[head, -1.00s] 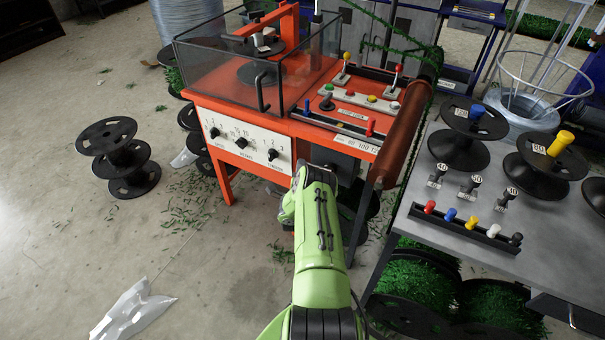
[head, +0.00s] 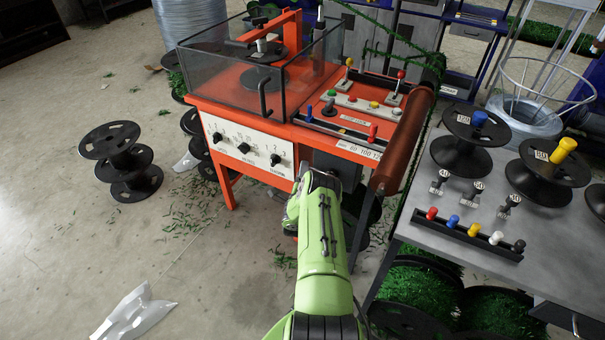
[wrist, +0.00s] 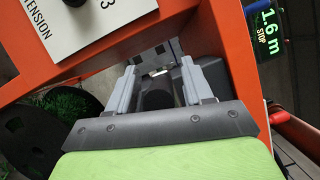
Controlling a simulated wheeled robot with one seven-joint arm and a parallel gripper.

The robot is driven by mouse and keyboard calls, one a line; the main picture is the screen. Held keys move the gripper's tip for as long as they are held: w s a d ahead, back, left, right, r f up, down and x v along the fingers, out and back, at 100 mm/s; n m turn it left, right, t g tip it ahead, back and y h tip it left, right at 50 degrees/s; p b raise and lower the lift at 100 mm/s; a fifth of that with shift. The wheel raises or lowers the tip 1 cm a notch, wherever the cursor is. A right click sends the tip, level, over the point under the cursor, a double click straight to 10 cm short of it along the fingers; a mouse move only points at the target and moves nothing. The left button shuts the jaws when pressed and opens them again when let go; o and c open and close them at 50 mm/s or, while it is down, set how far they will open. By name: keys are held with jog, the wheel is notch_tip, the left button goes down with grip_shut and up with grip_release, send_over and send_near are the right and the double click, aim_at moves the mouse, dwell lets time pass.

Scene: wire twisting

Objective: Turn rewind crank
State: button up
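The orange winding machine (head: 219,110) stands ahead, with a white dial panel on its front. My gripper (wrist: 158,78) is low at the machine's front, right of that panel. In the wrist view its two grey fingers are apart and point into a recess beside the orange frame (wrist: 225,45). A dark rounded shape (wrist: 157,96) shows between the fingers; I cannot tell whether it is the rewind crank's handle, and no contact with the fingers is clear. In the head view my green arm hides the fingertips and whatever is in front of them.
A grey table (head: 480,262) with spools and a row of coloured pegs stands close on the right. Black spools (head: 125,160) stand on the floor at left. A display reading 1.6 m (wrist: 268,35) is at upper right in the wrist view. Floor at front left is mostly clear.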

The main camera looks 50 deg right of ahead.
jog(key=p+v, duration=1.2)
jog(key=v, duration=0.3)
jog(key=shift+s+a, duration=0.2)
jog(key=shift+a, duration=0.15)
jog(key=shift+f, duration=0.15)
dwell(0.5)
